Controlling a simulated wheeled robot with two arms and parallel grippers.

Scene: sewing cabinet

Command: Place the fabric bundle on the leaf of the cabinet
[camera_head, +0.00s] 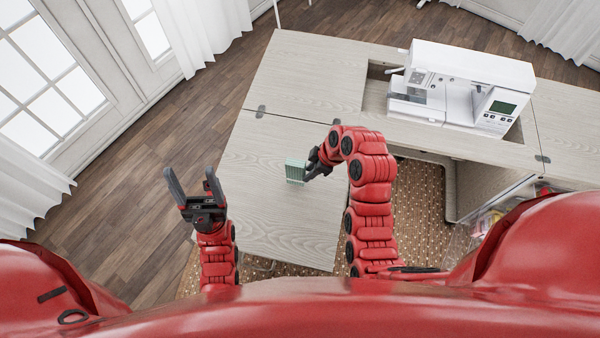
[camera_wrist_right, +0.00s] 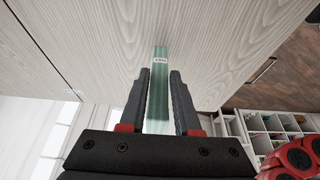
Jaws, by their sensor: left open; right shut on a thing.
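The fabric bundle (camera_head: 294,170) is a small pale green, striped block over the wooden leaf of the cabinet (camera_head: 262,210). My right gripper (camera_head: 311,167) is shut on it from the right. In the right wrist view the green bundle (camera_wrist_right: 160,95) with a small white label stands between the two dark fingers (camera_wrist_right: 160,100), with the leaf surface (camera_wrist_right: 215,45) behind it. I cannot tell for sure whether the bundle touches the leaf. My left gripper (camera_head: 192,184) is open and empty, left of the leaf's edge, over the floor.
A white sewing machine (camera_head: 462,88) stands in the recess of the cabinet top (camera_head: 315,70) at the back right. Shelves with several small items (camera_wrist_right: 285,125) show at the lower right of the wrist view. The leaf is otherwise clear.

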